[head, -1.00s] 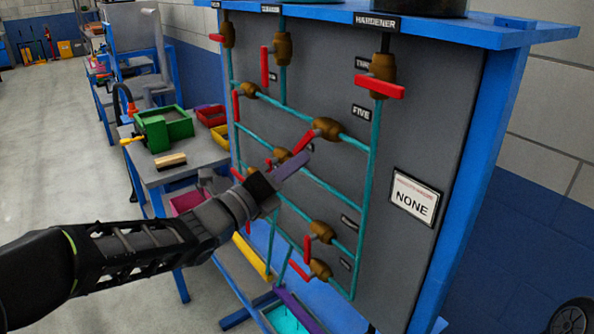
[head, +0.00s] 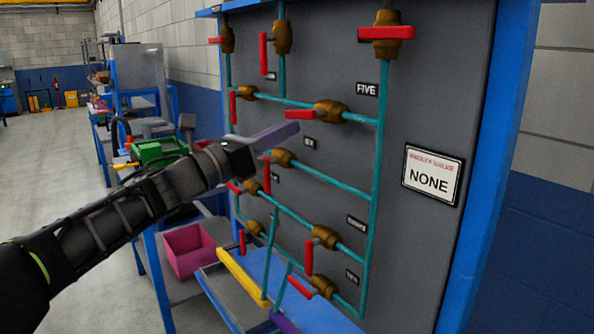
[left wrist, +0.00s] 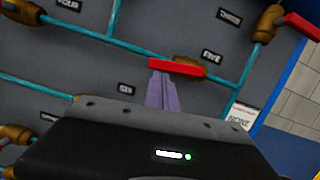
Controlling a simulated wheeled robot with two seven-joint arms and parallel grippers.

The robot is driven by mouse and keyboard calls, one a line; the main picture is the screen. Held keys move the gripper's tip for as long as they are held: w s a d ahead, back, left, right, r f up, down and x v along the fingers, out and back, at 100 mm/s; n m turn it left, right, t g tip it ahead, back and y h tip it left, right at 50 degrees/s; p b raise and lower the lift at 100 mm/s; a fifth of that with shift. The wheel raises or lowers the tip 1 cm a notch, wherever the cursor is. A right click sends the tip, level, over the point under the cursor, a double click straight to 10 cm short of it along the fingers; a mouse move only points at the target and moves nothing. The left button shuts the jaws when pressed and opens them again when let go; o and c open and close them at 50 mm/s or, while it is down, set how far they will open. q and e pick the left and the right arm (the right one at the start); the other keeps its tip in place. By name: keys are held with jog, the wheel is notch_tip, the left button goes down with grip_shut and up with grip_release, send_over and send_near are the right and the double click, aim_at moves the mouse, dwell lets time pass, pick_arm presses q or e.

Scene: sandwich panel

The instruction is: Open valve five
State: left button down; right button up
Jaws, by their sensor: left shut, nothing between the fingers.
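Valve five is the brown valve (head: 331,111) on the teal pipe beside the FIVE label (head: 367,89). Its red handle (head: 301,114) points left, roughly along the pipe. In the left wrist view the red handle (left wrist: 178,67) lies nearly level, below and left of the FIVE label (left wrist: 212,56). My left gripper (head: 296,128) is shut and empty, its purple fingers close together just below the handle. In the left wrist view the fingertips (left wrist: 161,74) are at the handle's lower edge; I cannot tell whether they touch. My right gripper is out of view.
Several other red-handled valves sit close by, including the upper right one (head: 387,32) and one below (head: 283,158). A NONE sign (head: 433,174) hangs on the grey panel at right. A bench with a green box (head: 158,150) and a pink bin (head: 189,250) stand at left.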

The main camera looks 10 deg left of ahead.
pick_arm(q)
jog(key=shift+w+a+r+m+h+b, duration=0.1)
jog(key=shift+r+m+h+b, duration=0.15)
jog(key=shift+m, duration=0.3)
jog(key=shift+w+a+r+m+h+b, duration=0.1)
jog(key=shift+m+b, duration=0.2)
jog(key=shift+m, duration=0.25)
jog(key=s+a+f+b, duration=0.6)
jog(key=s, duration=0.1)
jog(key=shift+s+f, duration=0.2)
jog(key=shift+s, duration=0.1)
jog(key=shift+a, duration=0.1)
